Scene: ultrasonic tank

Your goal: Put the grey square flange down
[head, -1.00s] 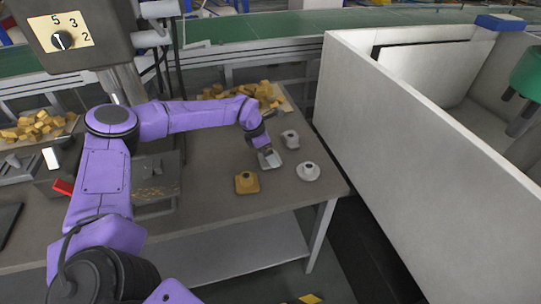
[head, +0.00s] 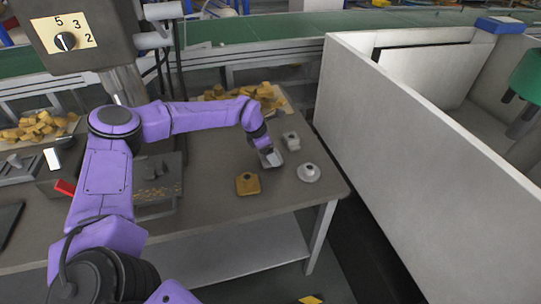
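My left gripper (head: 271,158) points down over the right part of the table, just left of a light grey, squarish flange (head: 291,140) that stands on the tabletop. The gripper end looks like a small grey block. I cannot tell whether its fingers are open or shut, or whether a grey part is between them. A pale round flange (head: 308,172) lies to the right and nearer. A yellow square flange (head: 247,183) lies to the left and nearer. My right gripper is not in view.
The grey table (head: 215,190) ends just right of the flanges. A white-walled tank (head: 400,150) stands beyond that edge. Trays of yellow parts lie at the back (head: 262,92) and far left (head: 38,128). A grey machine (head: 85,35) stands at the back left.

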